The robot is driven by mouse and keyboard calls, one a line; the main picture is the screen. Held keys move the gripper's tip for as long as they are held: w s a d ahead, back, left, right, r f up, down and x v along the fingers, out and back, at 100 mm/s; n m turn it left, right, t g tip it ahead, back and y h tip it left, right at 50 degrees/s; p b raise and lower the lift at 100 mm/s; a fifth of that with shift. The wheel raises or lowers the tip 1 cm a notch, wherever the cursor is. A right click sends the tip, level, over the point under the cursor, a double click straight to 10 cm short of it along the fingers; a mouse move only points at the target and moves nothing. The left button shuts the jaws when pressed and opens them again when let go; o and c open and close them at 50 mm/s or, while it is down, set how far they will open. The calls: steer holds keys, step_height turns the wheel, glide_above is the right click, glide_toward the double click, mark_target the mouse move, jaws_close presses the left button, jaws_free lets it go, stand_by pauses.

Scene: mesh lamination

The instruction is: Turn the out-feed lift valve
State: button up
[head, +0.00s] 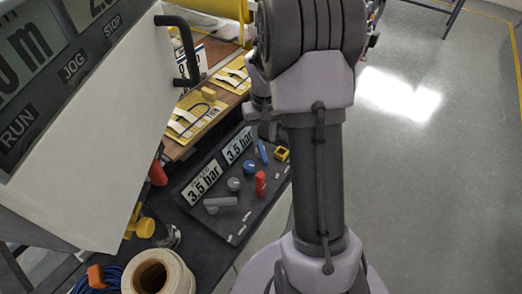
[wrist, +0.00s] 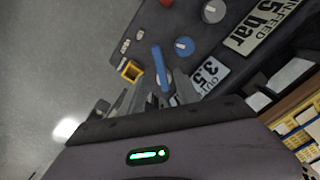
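The out-feed lift valve appears to be the blue lever (head: 262,152) near the right end of the dark control panel (head: 225,222). In the wrist view the blue lever (wrist: 159,62) stands beside the out-feed 3.5 bar display (wrist: 208,74). My gripper (wrist: 157,94) is over the base of this lever. Its two grey fingers look apart, one on each side of the lever's lower end. Whether they touch it cannot be told. In the head view my arm hides most of the gripper.
A blue knob (wrist: 184,46), a grey knob (wrist: 214,11) and a yellow square-framed part (wrist: 130,70) sit close to the lever. A red lever (head: 261,183) and a grey lever (head: 220,202) stand on the panel. Open floor (head: 430,150) lies to the right.

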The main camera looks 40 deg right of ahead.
mark_target(263, 152)
step_height(263, 152, down, 7)
steer(key=shift+b, duration=0.75)
jaws_close()
stand_by(0.8)
